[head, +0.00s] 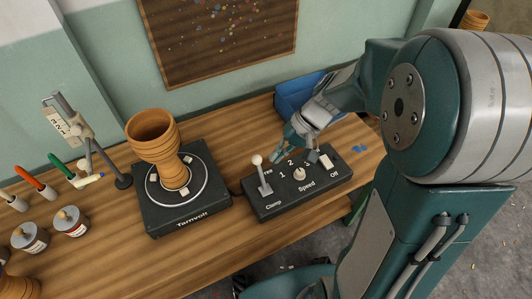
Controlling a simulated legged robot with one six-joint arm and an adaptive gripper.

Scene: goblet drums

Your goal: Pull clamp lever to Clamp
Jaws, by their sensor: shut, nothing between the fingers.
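The control box (275,209) is black and sits on the wooden bench right of the turntable. The clamp lever (262,175) has a white ball knob and stands at the left end of the box, near the printed word "Clamp". The lever leans slightly, with its knob up and away from that word. My gripper (277,157) is shut and empty, just right of and behind the knob. I cannot tell whether it touches the knob. Part of the label behind the lever is hidden. A wooden goblet drum (159,149) stands on the turntable base (190,222), marked "Tarnvolt".
The box also carries a speed knob (299,173) and a white Off switch (326,161). A blue bin (294,97) is behind my gripper. A stand with a card (70,127), brushes and paint jars (70,221) are at left. The bench front edge is clear.

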